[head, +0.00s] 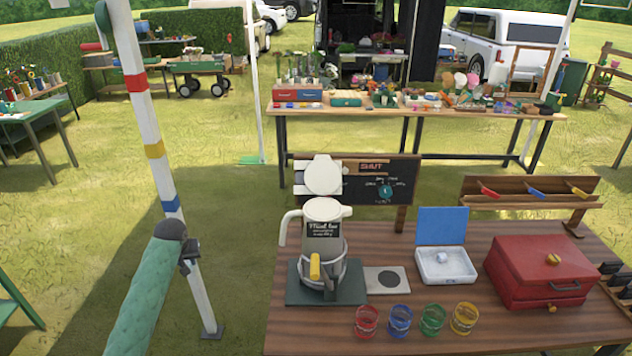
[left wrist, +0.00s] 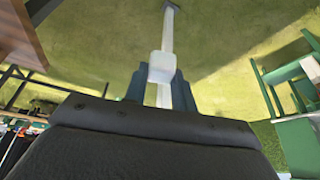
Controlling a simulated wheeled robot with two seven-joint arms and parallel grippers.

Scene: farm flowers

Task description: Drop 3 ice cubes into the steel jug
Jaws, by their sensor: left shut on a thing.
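My left gripper (head: 190,258) is to the left of the table, apart from it, in front of the striped pole. In the left wrist view its fingers (left wrist: 161,88) are shut on a white ice cube (left wrist: 162,66). I cannot make out that cube in the head view. A jug (head: 325,240) with a white rim and handle stands upright on a dark green mat (head: 290,291); a small dark label covers part of its front. A white box (head: 429,275) with a raised blue lid holds white ice (head: 441,256). My right gripper is not in view.
Red (head: 367,322), blue (head: 400,322), green (head: 432,320) and yellow (head: 463,318) cups line the front. A red chest (head: 530,285) stands right. A chalkboard (head: 385,185) stands behind the jug. The striped pole (head: 150,130) rises close by my left arm.

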